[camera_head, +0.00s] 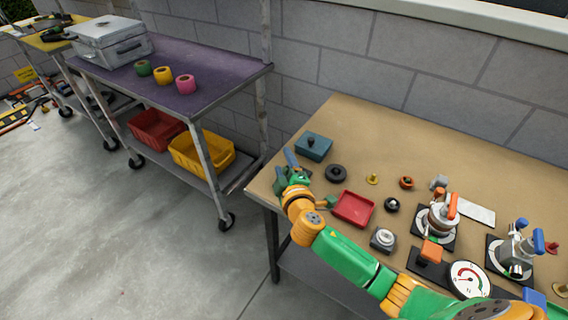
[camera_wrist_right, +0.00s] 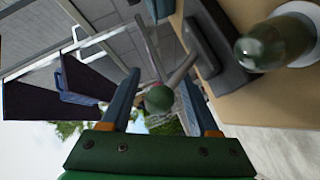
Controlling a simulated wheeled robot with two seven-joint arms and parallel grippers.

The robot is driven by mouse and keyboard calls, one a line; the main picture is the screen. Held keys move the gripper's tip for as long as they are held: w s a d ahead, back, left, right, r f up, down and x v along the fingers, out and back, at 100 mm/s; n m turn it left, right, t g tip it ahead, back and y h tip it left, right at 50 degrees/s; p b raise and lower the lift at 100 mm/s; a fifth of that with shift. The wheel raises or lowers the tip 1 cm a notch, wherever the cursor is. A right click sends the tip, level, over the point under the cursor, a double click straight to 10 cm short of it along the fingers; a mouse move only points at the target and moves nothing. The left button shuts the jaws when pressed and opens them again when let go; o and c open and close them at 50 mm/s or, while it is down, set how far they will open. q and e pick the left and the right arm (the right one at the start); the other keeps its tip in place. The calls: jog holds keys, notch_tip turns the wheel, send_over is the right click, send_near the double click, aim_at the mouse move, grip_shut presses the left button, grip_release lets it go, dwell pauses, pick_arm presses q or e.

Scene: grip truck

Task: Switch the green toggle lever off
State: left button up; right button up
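A green ball knob (camera_wrist_right: 159,99) on a grey rod shows in the right wrist view. The rod runs up and right to a dark base plate (camera_wrist_right: 215,45). My right gripper (camera_wrist_right: 160,80) is open, with one finger on each side of the knob and a visible gap to each finger. In the head view my right gripper (camera_head: 292,172) is at the left end of the workbench, pointing away from me. There it hides most of the lever. My left gripper is not in view.
A glassy green dome (camera_wrist_right: 275,42) stands beside the base plate. The wooden workbench (camera_head: 400,135) holds a teal box (camera_head: 313,146), a red tray (camera_head: 353,209), a gauge (camera_head: 468,279) and clamp-like fixtures. A purple-topped cart (camera_head: 215,65) stands left, across a floor gap.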

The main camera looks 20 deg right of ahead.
jog(key=shift+s, duration=0.15)
jog(key=v, duration=0.7)
jog(key=shift+f, duration=0.1)
